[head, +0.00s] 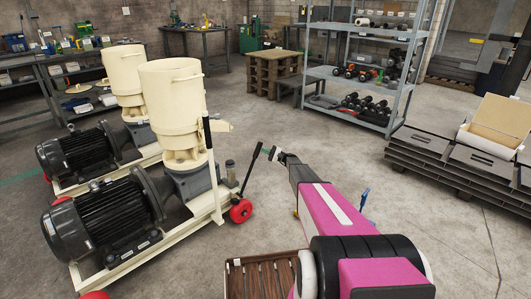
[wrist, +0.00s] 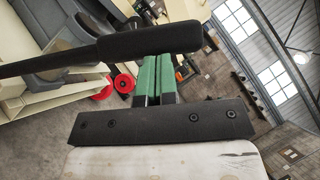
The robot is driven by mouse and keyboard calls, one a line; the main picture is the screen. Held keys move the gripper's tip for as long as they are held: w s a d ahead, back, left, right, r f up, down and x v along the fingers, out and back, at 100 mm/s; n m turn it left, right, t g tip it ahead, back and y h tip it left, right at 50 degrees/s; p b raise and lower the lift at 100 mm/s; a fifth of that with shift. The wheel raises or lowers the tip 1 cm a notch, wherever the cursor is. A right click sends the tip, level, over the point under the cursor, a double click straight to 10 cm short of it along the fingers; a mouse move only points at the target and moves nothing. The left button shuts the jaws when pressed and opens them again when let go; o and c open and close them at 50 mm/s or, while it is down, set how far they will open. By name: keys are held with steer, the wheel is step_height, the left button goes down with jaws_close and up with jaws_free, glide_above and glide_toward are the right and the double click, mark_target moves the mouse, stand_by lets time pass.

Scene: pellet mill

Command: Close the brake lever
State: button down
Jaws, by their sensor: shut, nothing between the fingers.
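The brake lever (head: 250,168) is a thin black bar with a thicker black grip, rising at a tilt beside the red wheel of the nearer pellet mill. In the wrist view its black grip (wrist: 150,45) lies across the tips of my gripper's green fingers. My gripper (head: 268,153) is at the right of the lever's upper end in the head view. In the wrist view my gripper (wrist: 158,72) has its two green fingers together, with nothing between them. The grip hides the fingertips, and I cannot tell whether they touch it.
The nearer cream pellet mill (head: 175,100) has a black motor (head: 105,218) and an upright handle (head: 208,135). A red wheel (head: 241,210) is below the lever. A wooden slatted pallet (head: 265,277) lies in front. Grey shelving (head: 345,75) and dark stacked crates (head: 455,160) stand right.

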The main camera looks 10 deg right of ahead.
steer(key=s+a+r+n+g+h, duration=0.2)
steer(key=s+a+r+n, duration=0.3)
steer(key=s+a, duration=0.3)
steer(key=a+r+h, duration=0.1)
steer(key=a, duration=0.2)
steer(key=shift+s+a+h, duration=0.3)
steer(key=shift+a, duration=0.05)
steer(key=shift+d, duration=0.1)
steer(key=s+d, duration=0.2)
steer(key=d, duration=0.8)
steer(key=s+a+g+h, duration=0.2)
steer(key=s+a+h, duration=0.15)
steer(key=s, duration=0.75)
steer(key=s+a+g+h, duration=0.15)
steer(key=s+h, duration=0.35)
steer(key=s, duration=0.7)
steer(key=s+d+r+n+h, duration=0.1)
steer(key=s+h, duration=0.3)
steer(key=s, duration=0.7)
steer(key=s+d+r+n+h, duration=0.1)
steer(key=s+d+h, duration=0.3)
steer(key=s, duration=0.6)
steer(key=shift+s+r+h, duration=0.4)
steer(key=shift+r+h, duration=0.2)
steer(key=shift+h, duration=0.15)
